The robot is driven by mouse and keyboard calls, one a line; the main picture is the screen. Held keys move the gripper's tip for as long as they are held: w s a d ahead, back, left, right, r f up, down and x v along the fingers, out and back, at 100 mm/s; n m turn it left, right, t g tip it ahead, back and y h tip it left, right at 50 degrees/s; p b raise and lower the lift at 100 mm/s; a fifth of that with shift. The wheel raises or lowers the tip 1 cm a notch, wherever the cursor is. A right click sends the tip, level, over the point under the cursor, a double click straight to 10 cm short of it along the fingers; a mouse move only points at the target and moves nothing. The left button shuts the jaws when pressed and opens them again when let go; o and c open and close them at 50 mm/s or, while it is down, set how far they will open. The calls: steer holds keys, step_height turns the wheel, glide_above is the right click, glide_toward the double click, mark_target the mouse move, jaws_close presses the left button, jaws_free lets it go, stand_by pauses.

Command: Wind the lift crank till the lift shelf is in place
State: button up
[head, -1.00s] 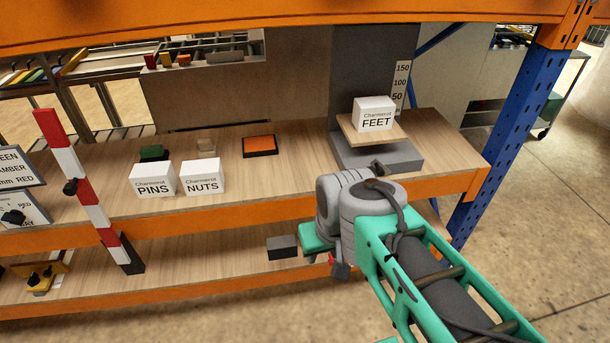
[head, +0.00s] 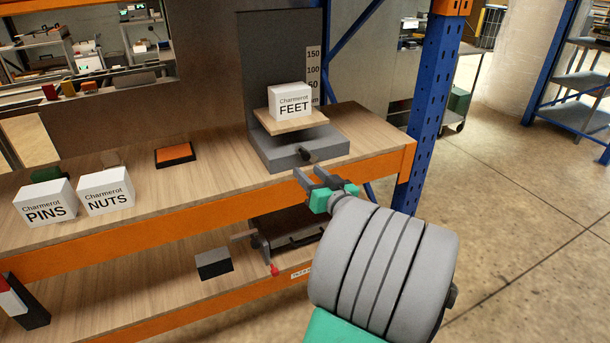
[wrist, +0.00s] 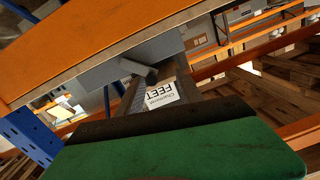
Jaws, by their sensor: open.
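The lift is a grey base (head: 270,152) with a dark upright back plate (head: 265,60) at the right end of the upper rack shelf. The lift shelf (head: 285,122), a small wooden board, sits low, a little above the base. A white FEET box (head: 290,102) stands on it. The dark lift crank knob (head: 307,155) sticks out of the base's front. It also shows in the wrist view (wrist: 139,72). My gripper (head: 311,175) is open and empty, just in front of and below the knob, apart from it.
The orange shelf beam (head: 230,205) runs below my gripper's approach, and a blue post (head: 430,85) stands to the right. PINS (head: 45,203) and NUTS (head: 106,191) boxes stand left.

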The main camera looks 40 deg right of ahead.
mark_target(307, 159)
steer(key=shift+s+d+r+m+t+h, duration=0.1)
steer(key=shift+d+r+m+t+h, duration=0.1)
steer(key=shift+d, duration=0.3)
steer(key=shift+s+d+r+m+t+h, duration=0.1)
steer(key=shift+d+r+h, duration=0.1)
steer(key=shift+d, duration=0.3)
steer(key=p+x, duration=0.1)
steer(key=x, duration=0.6)
steer(key=shift+f, duration=0.15)
jaws_close()
